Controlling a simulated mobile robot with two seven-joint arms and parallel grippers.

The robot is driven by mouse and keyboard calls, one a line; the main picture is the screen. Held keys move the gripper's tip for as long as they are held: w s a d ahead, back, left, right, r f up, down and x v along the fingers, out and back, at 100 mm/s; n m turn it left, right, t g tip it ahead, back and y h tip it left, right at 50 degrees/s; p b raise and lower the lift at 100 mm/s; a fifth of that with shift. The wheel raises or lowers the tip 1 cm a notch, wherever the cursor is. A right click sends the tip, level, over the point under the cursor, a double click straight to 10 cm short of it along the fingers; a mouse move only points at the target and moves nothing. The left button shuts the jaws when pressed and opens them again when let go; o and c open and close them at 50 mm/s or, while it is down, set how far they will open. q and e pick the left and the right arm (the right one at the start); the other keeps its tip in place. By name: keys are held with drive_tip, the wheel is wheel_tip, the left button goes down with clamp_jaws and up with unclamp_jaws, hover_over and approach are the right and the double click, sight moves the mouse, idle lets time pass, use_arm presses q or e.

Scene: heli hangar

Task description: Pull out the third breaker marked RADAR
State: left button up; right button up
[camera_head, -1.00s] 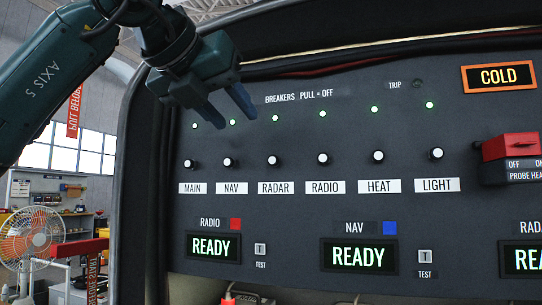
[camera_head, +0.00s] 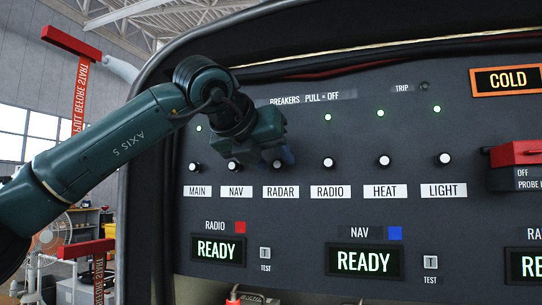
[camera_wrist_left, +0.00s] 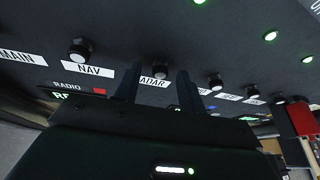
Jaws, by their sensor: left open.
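The RADAR breaker (camera_wrist_left: 160,72) is a dark knob with a pale tip, above its white RADAR label (camera_head: 281,192), third in the breaker row. In the left wrist view it appears between the two fingers of my left gripper (camera_wrist_left: 157,82), which are apart. In the head view my left gripper (camera_head: 284,157) is in front of the panel at this breaker and partly hides it. I cannot tell whether the fingers touch it. My right gripper is not in view.
The NAV breaker (camera_head: 233,165) and RADIO breaker (camera_head: 328,162) flank it closely. MAIN (camera_head: 195,166), HEAT (camera_head: 384,160) and LIGHT (camera_head: 445,158) continue the row. A red switch guard (camera_head: 516,153) stands out at the right. READY displays (camera_head: 363,261) sit below.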

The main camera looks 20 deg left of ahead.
use_arm(q)
drive_tip(key=shift+c, duration=0.4)
clamp_jaws()
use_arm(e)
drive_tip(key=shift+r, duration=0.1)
use_arm(q)
drive_tip(key=shift+s+f+b, duration=0.2)
drive_tip(key=shift+s+b, duration=0.1)
drive_tip(key=shift+b, duration=0.3)
drive_tip(key=shift+s+b, duration=0.35)
drive_tip(key=shift+s+r, duration=0.1)
drive_tip(key=shift+s, duration=0.1)
drive_tip(key=shift+o, duration=0.4)
unclamp_jaws()
drive_tip(key=shift+s+r, duration=0.1)
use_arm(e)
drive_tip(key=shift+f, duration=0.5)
